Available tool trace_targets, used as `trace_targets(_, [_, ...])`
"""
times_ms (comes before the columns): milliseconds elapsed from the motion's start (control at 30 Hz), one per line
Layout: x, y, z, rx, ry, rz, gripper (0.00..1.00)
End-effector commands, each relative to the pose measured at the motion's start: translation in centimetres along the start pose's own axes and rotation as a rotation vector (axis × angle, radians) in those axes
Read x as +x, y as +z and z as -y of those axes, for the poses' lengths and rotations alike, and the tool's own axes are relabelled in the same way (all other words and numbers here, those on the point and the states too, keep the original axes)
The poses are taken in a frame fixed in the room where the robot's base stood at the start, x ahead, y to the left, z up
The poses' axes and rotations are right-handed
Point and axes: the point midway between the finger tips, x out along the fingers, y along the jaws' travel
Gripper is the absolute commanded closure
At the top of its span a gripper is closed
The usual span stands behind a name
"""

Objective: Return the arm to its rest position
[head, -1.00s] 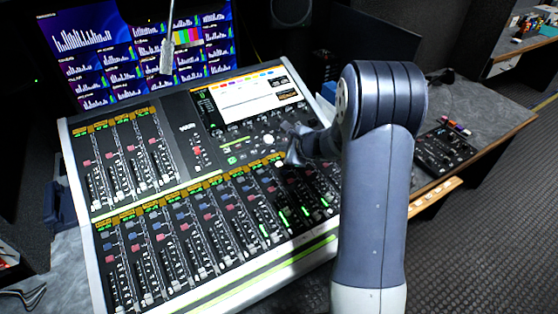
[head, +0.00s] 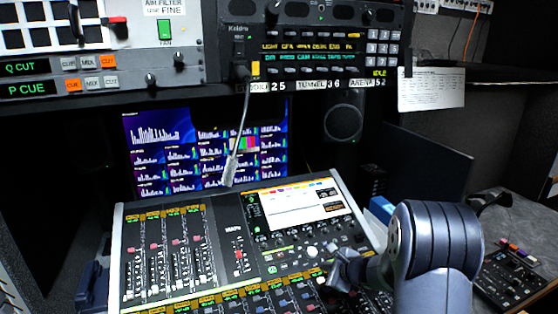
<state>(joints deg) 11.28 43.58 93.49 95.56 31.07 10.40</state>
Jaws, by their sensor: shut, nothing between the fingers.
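My gripper (head: 338,268) is above the right part of the audio mixing console (head: 118,258), below the console's lit screen (head: 293,205). It is shut and holds nothing. My arm's grey-blue links rise at the lower right and hide part of the console's right side. I cannot tell whether the fingertips touch the console. The lower fader rows are cut off by the bottom edge.
A gooseneck microphone (head: 231,168) hangs before the monitor (head: 150,160). Rack panels (head: 310,45) run across the top. A black speaker (head: 343,122) stands behind the console. A small control box (head: 512,272) lies on the right desk.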

Motion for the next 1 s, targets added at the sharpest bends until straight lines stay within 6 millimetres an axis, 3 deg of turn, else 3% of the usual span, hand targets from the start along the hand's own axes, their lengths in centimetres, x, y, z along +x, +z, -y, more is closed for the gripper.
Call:
trace_targets(300, [-1.1, 0.8, 0.9, 0.001, 0.0, 0.0, 1.0])
trace_targets(533, [-3.6, 2.6, 2.7, -0.002, -0.002, 0.0, 1.0])
trace_targets(1000, [-3.7, 2.7, 2.7, 0.0, -0.001, 0.0, 1.0])
